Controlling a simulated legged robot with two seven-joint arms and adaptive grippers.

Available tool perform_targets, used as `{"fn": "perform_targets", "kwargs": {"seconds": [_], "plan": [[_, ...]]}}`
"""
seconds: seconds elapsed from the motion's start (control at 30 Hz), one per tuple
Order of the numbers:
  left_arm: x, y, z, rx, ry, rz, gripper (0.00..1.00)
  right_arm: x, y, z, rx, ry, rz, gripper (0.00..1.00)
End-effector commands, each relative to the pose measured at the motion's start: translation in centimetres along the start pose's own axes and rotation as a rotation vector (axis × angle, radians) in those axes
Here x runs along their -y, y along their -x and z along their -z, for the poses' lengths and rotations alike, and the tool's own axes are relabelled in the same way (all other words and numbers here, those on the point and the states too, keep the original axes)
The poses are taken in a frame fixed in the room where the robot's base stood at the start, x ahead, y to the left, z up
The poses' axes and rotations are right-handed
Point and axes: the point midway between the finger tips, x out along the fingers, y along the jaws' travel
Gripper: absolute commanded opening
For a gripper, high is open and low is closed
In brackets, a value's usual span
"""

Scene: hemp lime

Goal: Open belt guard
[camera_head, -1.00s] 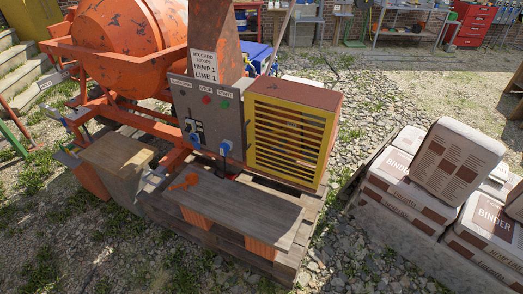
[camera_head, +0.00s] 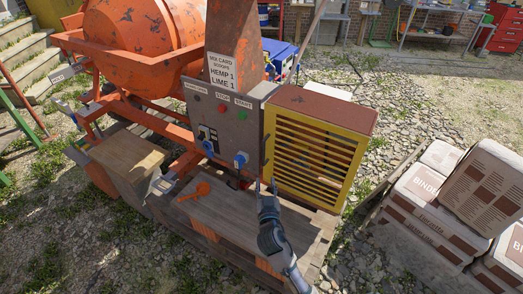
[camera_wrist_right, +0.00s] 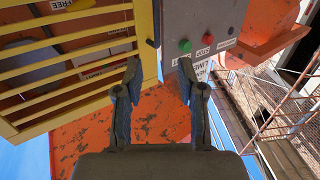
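The belt guard (camera_head: 315,150) is a yellow slatted panel on the rusty-brown box at the right of the mixer. It stands upright, to the right of the grey control panel (camera_head: 222,135). In the right wrist view the guard's yellow bars (camera_wrist_right: 75,55) fill the left side, with dark shapes behind them. A small black piece (camera_wrist_right: 152,43) sits at the guard's edge next to the grey panel. My right gripper (camera_head: 266,184) is open and empty, its fingers pointing up, near the guard's lower left edge. The wrist view shows its fingertips (camera_wrist_right: 158,72) well apart. My left gripper is not in view.
A wooden plank (camera_head: 235,222) lies below the guard, with an orange tool (camera_head: 195,191) on it. The orange mixer drum (camera_head: 135,40) stands at the left. Binder bags (camera_head: 480,190) are stacked at the right. Gravel (camera_head: 385,110) lies open behind the guard.

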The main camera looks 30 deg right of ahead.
Motion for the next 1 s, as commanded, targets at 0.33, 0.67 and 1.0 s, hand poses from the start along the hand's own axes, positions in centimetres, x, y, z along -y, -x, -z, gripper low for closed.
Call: {"fn": "perform_targets", "kwargs": {"seconds": [0.33,0.67,1.0], "plan": [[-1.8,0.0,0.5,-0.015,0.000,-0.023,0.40,0.2,-5.5,1.5,-0.042,-0.004,-0.003,0.39],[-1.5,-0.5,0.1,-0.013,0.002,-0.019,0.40,0.3,-13.2,1.7,-0.039,-0.004,-0.004,0.39],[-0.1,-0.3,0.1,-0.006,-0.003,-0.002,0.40,0.1,-17.4,1.7,-0.036,-0.006,-0.003,0.39]]}}
